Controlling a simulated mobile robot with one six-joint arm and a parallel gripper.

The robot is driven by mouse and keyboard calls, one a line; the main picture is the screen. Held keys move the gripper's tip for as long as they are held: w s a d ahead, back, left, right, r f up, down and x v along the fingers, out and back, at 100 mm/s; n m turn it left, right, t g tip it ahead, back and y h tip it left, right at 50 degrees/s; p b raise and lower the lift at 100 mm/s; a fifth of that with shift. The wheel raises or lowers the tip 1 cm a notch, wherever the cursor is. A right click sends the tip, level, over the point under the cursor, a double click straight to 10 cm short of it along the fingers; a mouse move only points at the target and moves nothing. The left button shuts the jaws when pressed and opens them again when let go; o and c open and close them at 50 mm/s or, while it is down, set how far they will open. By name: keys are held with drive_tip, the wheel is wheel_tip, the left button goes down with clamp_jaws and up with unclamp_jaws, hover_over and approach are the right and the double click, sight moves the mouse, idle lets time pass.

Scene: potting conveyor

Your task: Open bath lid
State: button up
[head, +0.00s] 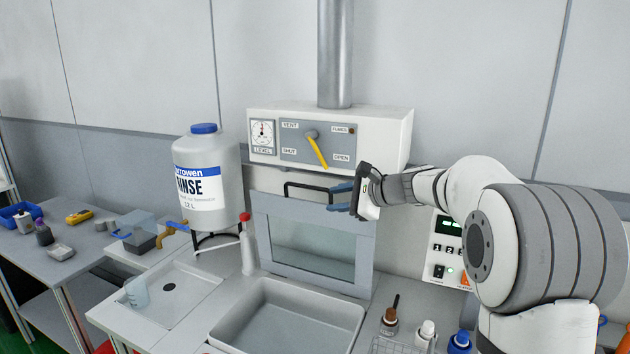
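The bath lid (272,256) is a grey frame with a glass pane. It stands raised, nearly upright, at the back edge of the bath (225,333), and the bath's basin shows uncovered in front of it. The lid's black handle (305,185) is at its top edge. My gripper (338,198) is at the right end of the handle, reaching in from the right.
A white control box (390,135) with a yellow lever (319,152) is above the lid. Small bottles (389,320) stand at front right. A sink (160,300) is at left.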

sight(320, 188)
drive_tip(key=w, duration=0.1)
drive_tip(key=w+r, duration=0.1)
drive_tip(key=m, duration=0.1)
drive_tip(key=shift+w+a+r+t+y, duration=0.1)
drive_tip(key=shift+w+r+t+y, duration=0.2)
drive_tip(key=shift+w+t, duration=0.1)
drive_tip(key=shift+w+a, duration=0.25)
drive_tip(key=shift+w, duration=0.05)
drive_tip(key=p+x, duration=0.2)
drive_tip(key=x, duration=0.5)
drive_tip(key=shift+a, duration=0.1)
clamp_jaws()
